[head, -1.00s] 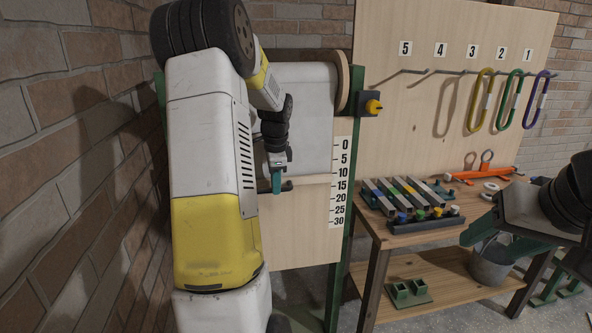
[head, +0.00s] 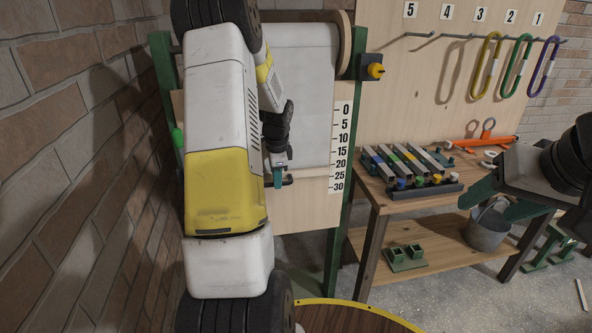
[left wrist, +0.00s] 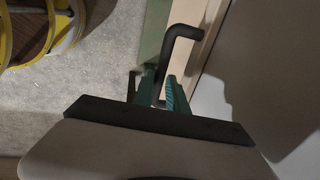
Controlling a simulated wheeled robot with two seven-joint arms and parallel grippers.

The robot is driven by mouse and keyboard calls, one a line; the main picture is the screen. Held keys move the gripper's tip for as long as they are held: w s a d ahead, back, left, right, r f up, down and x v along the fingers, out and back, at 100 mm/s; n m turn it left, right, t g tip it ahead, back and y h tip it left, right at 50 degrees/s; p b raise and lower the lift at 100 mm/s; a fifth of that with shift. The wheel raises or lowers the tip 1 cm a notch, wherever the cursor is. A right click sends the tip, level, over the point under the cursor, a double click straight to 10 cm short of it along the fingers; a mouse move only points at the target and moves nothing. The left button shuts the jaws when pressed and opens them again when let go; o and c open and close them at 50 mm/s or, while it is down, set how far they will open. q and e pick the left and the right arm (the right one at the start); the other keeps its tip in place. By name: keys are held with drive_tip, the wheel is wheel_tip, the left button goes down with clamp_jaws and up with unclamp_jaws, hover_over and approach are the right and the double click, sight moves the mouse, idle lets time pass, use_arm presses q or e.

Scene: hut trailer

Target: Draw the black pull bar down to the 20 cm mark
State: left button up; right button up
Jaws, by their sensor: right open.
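The white sheet (head: 308,100) hangs from a roller, in front of a wooden board. The black pull bar (head: 289,182) is at its lower edge, partly hidden by my left arm. The scale (head: 340,150) to its right runs from 0 to 30; the sheet's lower edge is about level with 20. My left gripper (head: 278,178) is shut on the pull bar. In the left wrist view the bar (left wrist: 181,32) has a bent end and passes between the teal fingers (left wrist: 160,92). My right gripper (head: 500,203) is open and empty at the right.
A yellow knob (head: 375,70) sits on the green right post. The workbench (head: 385,198) to the right carries a rack and tools; a bucket (head: 487,230) stands on its shelf. Coloured carabiners (head: 486,65) hang above. A brick wall (head: 80,150) stands close on the left.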

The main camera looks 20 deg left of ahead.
use_arm(q)
drive_tip(key=shift+o, duration=1.4)
drive_tip(key=shift+r, duration=0.1)
wheel_tip(320, 180, up, 8)
drive_tip(key=s, duration=0.1)
drive_tip(key=shift+d+f, duration=0.25)
drive_tip(key=shift+d, duration=0.15)
drive_tip(key=shift+s, duration=0.1)
